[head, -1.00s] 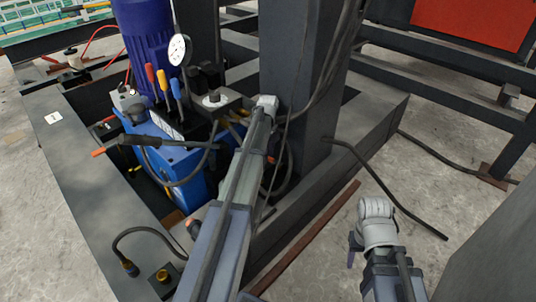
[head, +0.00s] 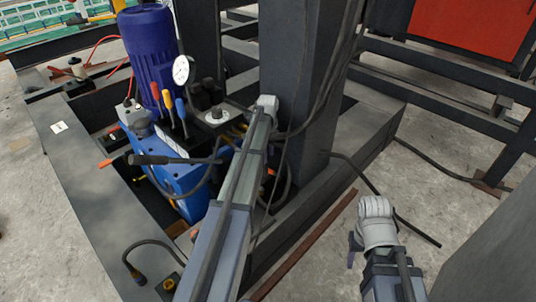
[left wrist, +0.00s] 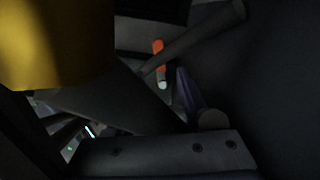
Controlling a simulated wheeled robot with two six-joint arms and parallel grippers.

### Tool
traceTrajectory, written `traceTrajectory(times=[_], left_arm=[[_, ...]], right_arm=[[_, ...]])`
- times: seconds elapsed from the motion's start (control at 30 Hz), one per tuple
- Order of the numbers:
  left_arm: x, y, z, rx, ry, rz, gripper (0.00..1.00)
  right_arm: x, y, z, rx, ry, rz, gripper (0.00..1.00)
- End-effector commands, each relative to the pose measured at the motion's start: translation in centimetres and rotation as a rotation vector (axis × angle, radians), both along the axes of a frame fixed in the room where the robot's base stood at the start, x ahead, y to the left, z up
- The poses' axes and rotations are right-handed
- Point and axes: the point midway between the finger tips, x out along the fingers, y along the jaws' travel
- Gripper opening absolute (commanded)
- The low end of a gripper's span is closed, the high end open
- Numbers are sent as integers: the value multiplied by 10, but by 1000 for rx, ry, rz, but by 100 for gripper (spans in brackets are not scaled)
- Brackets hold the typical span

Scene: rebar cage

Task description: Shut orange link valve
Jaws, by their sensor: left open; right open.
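An orange piece with a pale end (left wrist: 159,62), possibly the orange link valve's handle, shows in the dim left wrist view. It lies near a dark diagonal bar. In the head view a small orange part (head: 271,171) shows just right of my left forearm. I cannot tell whether these are the same thing. My left gripper shows only as a dim purplish part (left wrist: 186,92) beside the orange piece, with no clear contact. It is open; in the head view it is hidden behind my arm. My right gripper (head: 356,249) is open and partly hidden at the lower right, away from the pump unit.
A blue pump unit (head: 183,178) with a purple motor (head: 150,50), a pressure gauge (head: 182,70) and several coloured levers stands left of my left arm. A thick dark post (head: 305,80) stands just right. A blurred yellow thing (left wrist: 50,40) fills the left wrist view's upper left.

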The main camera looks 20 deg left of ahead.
Motion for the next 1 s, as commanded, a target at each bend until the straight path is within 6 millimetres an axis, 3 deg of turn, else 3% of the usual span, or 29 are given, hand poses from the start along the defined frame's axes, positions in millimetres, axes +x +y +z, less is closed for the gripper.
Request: traceTrajectory(times=[0.1,0.37,0.57,0.67,0.83,1.0], left_arm=[[0,0,11,0,0,0,52],[0,0,10,0,0,0,52],[-3,0,9,-2,-6,69,31],[-7,1,9,-6,-18,210,20],[-18,2,9,-26,-45,602,1],[-29,4,9,-62,-69,1065,0]], right_arm=[[0,0,11,0,0,1,52],[0,0,10,0,0,2,52],[0,0,9,0,0,2,52],[0,0,9,0,0,2,52],[0,0,9,0,0,2,52],[0,0,8,0,0,2,52]])
